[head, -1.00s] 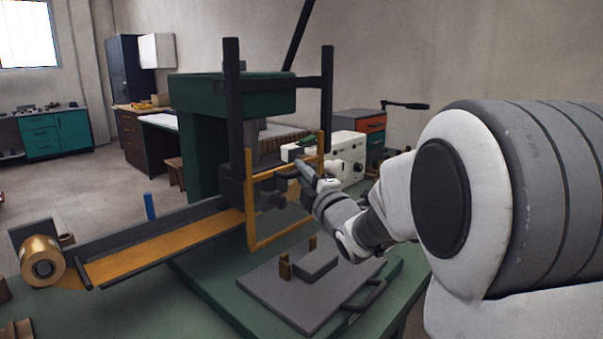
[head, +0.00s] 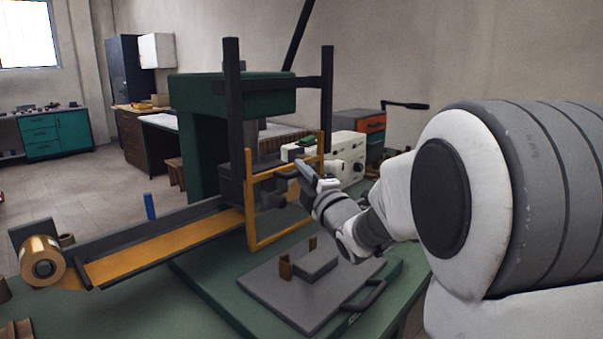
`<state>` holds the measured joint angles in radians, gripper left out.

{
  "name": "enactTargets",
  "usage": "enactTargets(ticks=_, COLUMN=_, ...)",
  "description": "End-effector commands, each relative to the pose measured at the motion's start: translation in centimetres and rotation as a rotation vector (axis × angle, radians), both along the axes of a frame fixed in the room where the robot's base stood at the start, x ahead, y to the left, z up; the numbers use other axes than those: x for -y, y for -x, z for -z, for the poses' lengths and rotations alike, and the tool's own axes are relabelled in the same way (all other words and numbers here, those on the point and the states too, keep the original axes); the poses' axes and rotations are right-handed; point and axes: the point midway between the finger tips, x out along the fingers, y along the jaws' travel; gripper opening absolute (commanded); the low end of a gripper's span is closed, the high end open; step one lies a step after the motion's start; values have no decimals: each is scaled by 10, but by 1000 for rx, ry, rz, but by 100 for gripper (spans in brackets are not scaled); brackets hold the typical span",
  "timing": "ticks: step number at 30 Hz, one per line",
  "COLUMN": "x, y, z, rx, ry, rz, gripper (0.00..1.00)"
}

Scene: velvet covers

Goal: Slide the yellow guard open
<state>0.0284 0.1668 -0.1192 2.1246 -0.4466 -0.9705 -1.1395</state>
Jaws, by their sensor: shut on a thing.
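The yellow guard (head: 249,205) is an upright rectangular frame in front of the green press (head: 235,92). It sits low between two black posts (head: 326,92), with its lower edge just above the table. A dark handle (head: 287,174) is at its upper part. My gripper (head: 297,171) reaches in from the right and is shut at the guard's handle. The fingertips are small and partly hidden, so the exact contact is hard to see.
A grey plate (head: 300,310) with a block and a black handle lies on the green table in front. A yellow strip (head: 165,257) runs left to a roll (head: 42,262). A white control box (head: 347,150) stands behind my gripper.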

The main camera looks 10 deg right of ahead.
Motion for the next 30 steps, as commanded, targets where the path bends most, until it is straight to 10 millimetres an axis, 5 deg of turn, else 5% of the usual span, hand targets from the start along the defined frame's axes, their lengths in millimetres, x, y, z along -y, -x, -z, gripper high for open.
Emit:
enactTargets(ticks=8, x=1, y=0, z=-18, rx=5, ry=-1, rz=1, gripper=0)
enactTargets(ticks=21, x=1, y=1, z=-132, rx=11, ry=-1, rz=1, gripper=0)
enactTargets(ticks=30, x=0, y=1, z=-180, rx=9, ry=-1, rz=0, gripper=0)
